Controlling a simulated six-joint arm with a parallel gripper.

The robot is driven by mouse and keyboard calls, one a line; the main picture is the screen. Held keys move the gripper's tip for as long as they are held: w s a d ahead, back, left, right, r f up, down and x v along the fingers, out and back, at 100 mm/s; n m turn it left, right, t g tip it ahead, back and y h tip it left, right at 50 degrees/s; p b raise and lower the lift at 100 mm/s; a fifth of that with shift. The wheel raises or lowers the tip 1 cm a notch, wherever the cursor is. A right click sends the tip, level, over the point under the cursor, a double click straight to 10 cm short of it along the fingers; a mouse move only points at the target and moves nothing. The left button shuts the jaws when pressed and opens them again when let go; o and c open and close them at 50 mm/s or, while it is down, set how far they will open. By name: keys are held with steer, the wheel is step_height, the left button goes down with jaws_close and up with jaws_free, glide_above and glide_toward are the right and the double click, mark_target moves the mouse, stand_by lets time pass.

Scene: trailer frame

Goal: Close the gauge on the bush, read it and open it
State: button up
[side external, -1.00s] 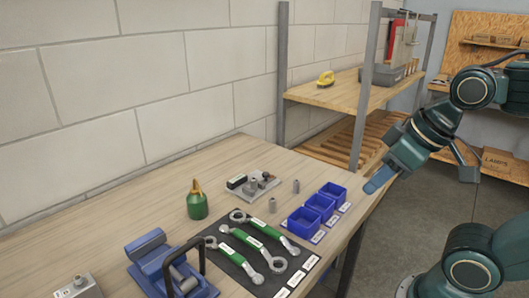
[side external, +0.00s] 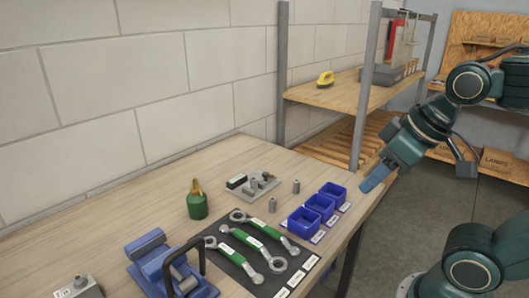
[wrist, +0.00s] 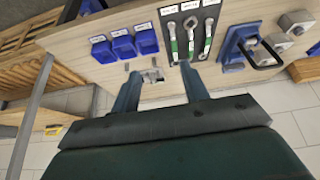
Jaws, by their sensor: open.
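A light grey gauge plate (side external: 262,187) with a small black block and short grey posts on it lies on the bench in the side view. Two small grey cylinders, which look like bushes, stand upright on the wood, one (side external: 296,186) right of the plate and one (side external: 272,204) in front of it. I cannot tell which bush is meant, nor read any display. My gripper (side external: 375,178) hangs beyond the bench's right edge, apart from everything. In the wrist view its two fingers (wrist: 160,78) are spread and empty, with the plate (wrist: 152,76) showing between them.
Three blue bins (side external: 320,207) stand between the plate and the bench edge. Green-handled wrenches (side external: 240,250) lie on a dark mat. A green bottle (side external: 197,205), a blue vise-like fixture (side external: 150,250) and a grey block (side external: 80,287) are further left. A shelf (side external: 340,92) stands behind.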

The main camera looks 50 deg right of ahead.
steer(key=w+d+r+n+g, duration=0.15)
steer(key=w+r, duration=0.35)
steer(key=w, duration=0.5)
steer(key=n+g, duration=0.4)
steer(key=n, duration=0.3)
glide_above(266, 173)
step_height(266, 173, down, 12)
steer(key=r, duration=0.1)
steer(key=shift+f, duration=0.3)
step_height(266, 173, down, 14)
steer(key=shift+r, duration=0.1)
steer(key=shift+c, duration=0.5)
